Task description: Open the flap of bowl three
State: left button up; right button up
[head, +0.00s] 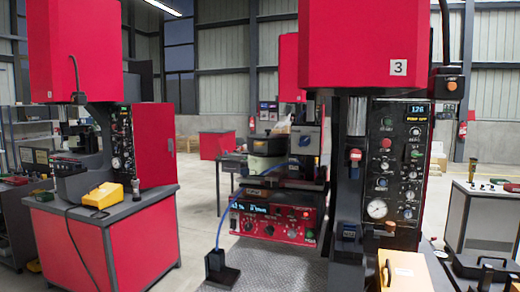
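The red machine (360,45) with the label 3 (398,68) stands close in front of me. No bowl is clearly visible. Neither of my grippers shows in the head view.
A control panel (396,165) with gauge and buttons is on the machine. A red control box (275,220) and a black block (220,265) with blue cable are left of it. Another red machine (75,50) stands left over a red cabinet. Floor between is clear.

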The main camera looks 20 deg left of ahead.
aim_at(260, 148)
jog(key=i+j, duration=0.25)
jog(key=j, duration=0.15)
jog(key=i+j+z, duration=0.1)
jog(key=i+j, duration=0.4)
jog(key=j, duration=0.25)
jog(key=z, duration=0.05)
